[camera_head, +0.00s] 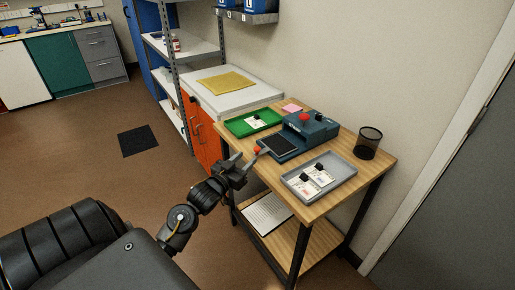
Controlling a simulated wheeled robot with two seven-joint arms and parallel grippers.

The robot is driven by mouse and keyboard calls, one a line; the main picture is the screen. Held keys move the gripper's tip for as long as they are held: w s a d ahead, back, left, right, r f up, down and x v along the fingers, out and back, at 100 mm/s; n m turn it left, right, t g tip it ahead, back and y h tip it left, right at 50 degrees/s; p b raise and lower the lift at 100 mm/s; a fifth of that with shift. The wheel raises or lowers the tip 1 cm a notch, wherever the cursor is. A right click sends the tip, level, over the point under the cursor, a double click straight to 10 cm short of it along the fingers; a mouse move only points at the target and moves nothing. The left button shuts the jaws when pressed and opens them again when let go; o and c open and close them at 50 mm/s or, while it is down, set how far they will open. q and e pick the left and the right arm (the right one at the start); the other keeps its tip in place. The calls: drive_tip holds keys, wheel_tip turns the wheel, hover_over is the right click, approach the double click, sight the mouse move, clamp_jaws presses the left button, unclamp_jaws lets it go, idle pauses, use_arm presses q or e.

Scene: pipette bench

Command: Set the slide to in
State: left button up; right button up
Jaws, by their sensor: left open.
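A blue device (318,131) with a red knob on top stands on the wooden table. Its slide, a dark flat plate (277,146) in a blue frame, sticks out from the body towards the table's front-left edge. A red ball knob (257,149) is at the slide's outer end. My left gripper (246,164) is open and empty at the table's left edge, just short of the red ball knob. I cannot tell whether a finger touches the knob. My right gripper is not in view.
A green tray (235,129) with a card and a dark clip lies behind the slide. A grey tray (341,164) with cards lies in front. A black mesh cup (368,143) stands at the right, and a pink pad (292,108) lies at the back.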

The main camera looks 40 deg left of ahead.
sight(255, 150)
use_arm(q)
drive_tip(key=w, duration=0.5)
drive_tip(key=w+a, duration=0.1)
drive_tip(key=w, duration=0.2)
clamp_jaws()
